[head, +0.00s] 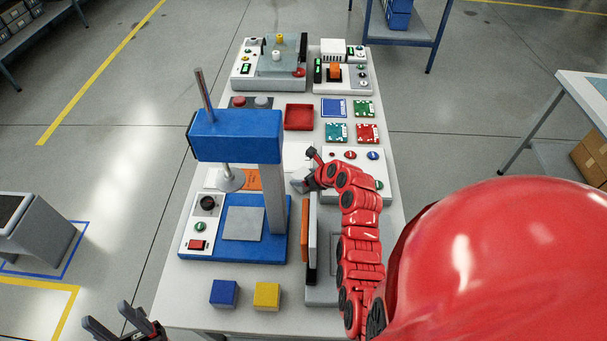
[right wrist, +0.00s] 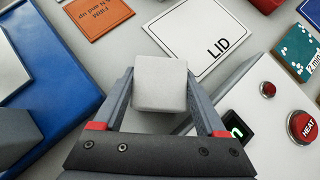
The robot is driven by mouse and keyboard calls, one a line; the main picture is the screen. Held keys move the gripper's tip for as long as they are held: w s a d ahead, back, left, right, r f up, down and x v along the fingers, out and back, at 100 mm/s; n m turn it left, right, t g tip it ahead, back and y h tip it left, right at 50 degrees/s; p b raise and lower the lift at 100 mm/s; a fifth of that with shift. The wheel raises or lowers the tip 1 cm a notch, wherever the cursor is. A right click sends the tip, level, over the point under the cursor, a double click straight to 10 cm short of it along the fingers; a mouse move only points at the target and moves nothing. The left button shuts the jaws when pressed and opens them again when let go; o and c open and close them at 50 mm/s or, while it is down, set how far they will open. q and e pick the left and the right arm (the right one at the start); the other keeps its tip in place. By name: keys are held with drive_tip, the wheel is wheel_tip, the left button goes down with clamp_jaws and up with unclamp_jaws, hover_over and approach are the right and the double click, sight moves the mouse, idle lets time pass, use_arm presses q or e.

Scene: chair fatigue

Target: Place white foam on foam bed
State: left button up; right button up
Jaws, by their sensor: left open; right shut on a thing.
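A whitish foam block (right wrist: 160,87) sits between the fingers of my right gripper (right wrist: 163,100), which is shut on it in the right wrist view. In the head view, my right gripper (head: 303,183) is above the table, right of the blue press column; the foam is hard to make out there. A flat grey pad (head: 243,223) lies on the press's blue base (head: 275,243), left of and nearer than that gripper. No label shows which surface is the foam bed. My left gripper (head: 122,325) is open and empty, low at the left, off the table.
The blue press head (head: 237,136) stands over its base, with a round metal foot (head: 230,180) hanging below. A white LID square (right wrist: 195,38) and orange card (right wrist: 98,15) lie beyond the foam. A red HEAT button (right wrist: 303,125) is at right. Blue (head: 224,293) and yellow (head: 267,295) blocks stand in front.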

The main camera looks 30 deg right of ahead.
drive_tip(key=o, duration=1)
drive_tip(key=shift+f, duration=0.1)
drive_tip(key=o, duration=0.4)
